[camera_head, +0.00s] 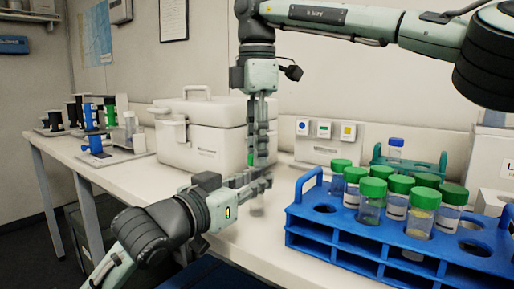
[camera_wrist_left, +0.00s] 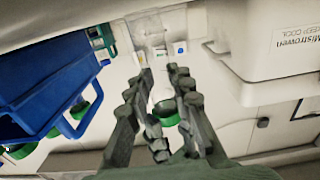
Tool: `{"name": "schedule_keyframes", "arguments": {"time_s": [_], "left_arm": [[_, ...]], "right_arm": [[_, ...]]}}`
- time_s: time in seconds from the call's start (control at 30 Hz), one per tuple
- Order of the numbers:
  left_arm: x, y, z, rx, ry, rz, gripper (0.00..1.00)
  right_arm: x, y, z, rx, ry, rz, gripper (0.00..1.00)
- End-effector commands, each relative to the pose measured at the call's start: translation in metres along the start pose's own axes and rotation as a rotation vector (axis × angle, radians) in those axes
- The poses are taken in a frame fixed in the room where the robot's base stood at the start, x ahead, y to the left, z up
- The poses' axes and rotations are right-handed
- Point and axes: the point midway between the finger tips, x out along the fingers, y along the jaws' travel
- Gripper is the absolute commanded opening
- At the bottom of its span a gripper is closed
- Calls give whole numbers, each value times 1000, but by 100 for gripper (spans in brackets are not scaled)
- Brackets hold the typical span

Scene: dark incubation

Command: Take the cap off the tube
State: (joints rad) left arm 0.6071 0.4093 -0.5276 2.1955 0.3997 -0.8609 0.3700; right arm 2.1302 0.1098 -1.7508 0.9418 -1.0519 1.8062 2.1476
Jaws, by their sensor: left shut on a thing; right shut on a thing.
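The tube (camera_head: 258,207) stands upright above the bench, its clear lower end showing below my left gripper. My left gripper (camera_head: 262,181) comes in from the lower left and is shut on the tube body. My right gripper (camera_head: 262,158) points down from above and is shut on the green cap (camera_head: 250,159), mostly hidden by its fingers. In the left wrist view, the green cap (camera_wrist_left: 165,112) shows between the fingers of my left gripper (camera_wrist_left: 178,72). I cannot tell whether cap and tube are still joined.
A blue rack (camera_head: 330,245) with several green-capped tubes stands close on the right. Behind it is a teal rack (camera_head: 441,160) with a blue-capped tube (camera_head: 396,149). A white cooler box (camera_head: 205,140) and a panel with coloured squares (camera_head: 325,138) stand behind the grippers.

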Motion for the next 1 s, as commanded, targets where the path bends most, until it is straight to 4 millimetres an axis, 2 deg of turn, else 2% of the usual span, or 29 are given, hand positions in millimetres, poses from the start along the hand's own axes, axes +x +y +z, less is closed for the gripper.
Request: {"name": "schedule_keyframes", "arguments": {"time_s": [1.0], "left_arm": [[0, 1, 0, 0, -1, 1, 0]], "right_arm": [[-1, 0, -1, -2582, 3, -2, 0]]}}
